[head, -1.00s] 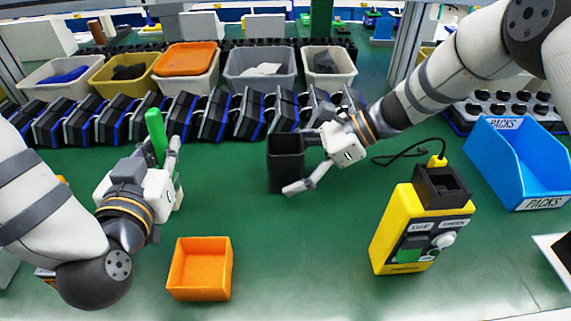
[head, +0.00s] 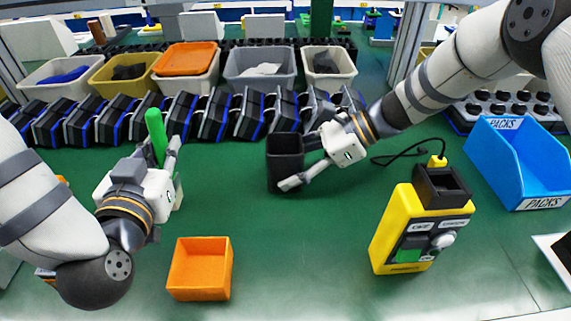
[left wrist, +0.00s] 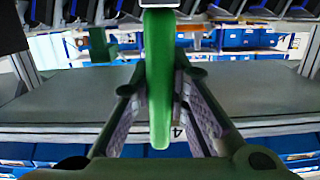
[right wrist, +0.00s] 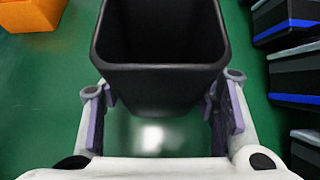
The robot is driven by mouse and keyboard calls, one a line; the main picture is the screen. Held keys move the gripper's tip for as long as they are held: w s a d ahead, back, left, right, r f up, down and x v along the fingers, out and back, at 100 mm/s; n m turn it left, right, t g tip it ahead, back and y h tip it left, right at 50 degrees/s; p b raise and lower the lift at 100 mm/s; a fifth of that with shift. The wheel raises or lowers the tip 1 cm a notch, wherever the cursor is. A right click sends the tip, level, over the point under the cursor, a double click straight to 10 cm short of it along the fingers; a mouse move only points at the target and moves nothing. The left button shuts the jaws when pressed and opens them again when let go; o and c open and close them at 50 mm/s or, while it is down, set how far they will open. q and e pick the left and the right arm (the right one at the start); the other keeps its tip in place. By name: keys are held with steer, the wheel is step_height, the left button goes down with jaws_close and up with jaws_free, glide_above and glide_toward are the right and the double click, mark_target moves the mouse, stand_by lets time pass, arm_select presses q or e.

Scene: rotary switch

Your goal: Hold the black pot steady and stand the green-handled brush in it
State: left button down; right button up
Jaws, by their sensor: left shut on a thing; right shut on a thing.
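The black pot (head: 285,172) stands upright on the green table near the middle, its open top facing up. My right gripper (head: 300,165) is shut on it from the right, one finger on each side. The right wrist view shows the pot (right wrist: 160,75) between the fingers. The green-handled brush (head: 155,137) is in my left gripper (head: 167,163), left of the pot and apart from it, with its handle pointing up. The left wrist view shows the green handle (left wrist: 159,80) between the fingers. The brush's other end is hidden in the head view.
An orange open box (head: 199,270) is at the front left. A yellow switch box (head: 398,230) with a cable stands right of the pot. A blue bin (head: 520,165) is at the far right. A row of black-and-blue units (head: 215,118) lines the back. Table between the grippers is clear.

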stand_by(0.5)
steer(key=shift+f, duration=0.1)
arm_select(q)
steer(key=w+d+r+m+g+h, duration=0.2)
steer(key=d+r+m+h, duration=0.3)
steer(key=d+r, duration=0.4)
steer(key=w+d+r+m+g+h, duration=0.2)
steer(key=d+r+m+h, duration=0.2)
steer(key=d+r+h, duration=0.55)
step_height(320, 180, down, 15)
steer(key=d+y, duration=0.1)
steer(key=shift+d+f+y, duration=0.15)
steer(key=shift+d+y, duration=0.1)
steer(key=shift+y, duration=0.1)
steer(key=c, duration=1.5)
jaws_free()
steer(key=v, duration=1.2)
steer(key=shift+s+f, duration=0.1)
steer(key=shift+s, duration=0.05)
